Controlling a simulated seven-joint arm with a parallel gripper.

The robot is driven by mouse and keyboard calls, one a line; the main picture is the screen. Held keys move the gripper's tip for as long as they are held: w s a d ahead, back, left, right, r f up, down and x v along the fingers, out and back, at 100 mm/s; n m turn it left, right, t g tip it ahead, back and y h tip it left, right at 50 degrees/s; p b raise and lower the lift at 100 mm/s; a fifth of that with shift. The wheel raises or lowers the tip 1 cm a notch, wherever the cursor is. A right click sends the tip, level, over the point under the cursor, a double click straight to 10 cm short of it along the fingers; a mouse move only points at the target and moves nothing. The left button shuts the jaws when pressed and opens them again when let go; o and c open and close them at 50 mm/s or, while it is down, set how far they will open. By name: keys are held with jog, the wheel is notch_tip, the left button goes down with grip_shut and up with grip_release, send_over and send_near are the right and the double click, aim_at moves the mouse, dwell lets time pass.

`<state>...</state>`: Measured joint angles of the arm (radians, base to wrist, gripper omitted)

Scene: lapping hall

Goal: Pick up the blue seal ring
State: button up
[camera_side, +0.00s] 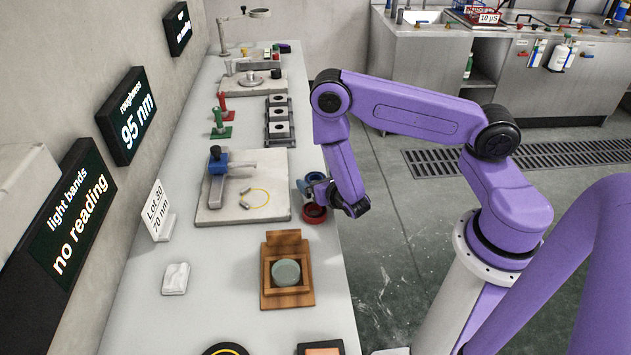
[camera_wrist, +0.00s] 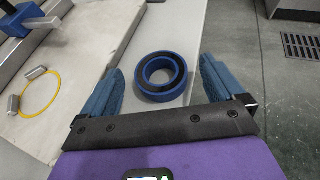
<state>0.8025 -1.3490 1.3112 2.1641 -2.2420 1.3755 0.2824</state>
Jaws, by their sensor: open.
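The blue seal ring (camera_wrist: 163,95) lies flat on the pale bench, near its right edge in the wrist view. In that view it sits between the two blue fingers of my gripper (camera_wrist: 161,67), slightly beyond their tips, with a gap on each side. The fingers are apart and nothing is held. In the side view the blue ring (camera_side: 314,176) shows only in part behind my gripper (camera_side: 307,187), which is low over the bench edge. I cannot tell the exact height of the fingers above the ring.
A red ring (camera_side: 314,219) lies close to my gripper, on its near side. A stone plate (camera_side: 235,213) with a blue-headed clamp and a yellow loop lies to the left. A wooden box (camera_side: 287,299) holding a grey-green disc stands nearer the camera. The bench drops off at right.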

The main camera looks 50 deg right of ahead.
jog(key=shift+w+d+f, duration=0.2)
jog(key=shift+w, duration=0.2)
jog(key=c, duration=1.2)
jog(key=shift+o, duration=0.2)
jog(key=shift+r, duration=0.15)
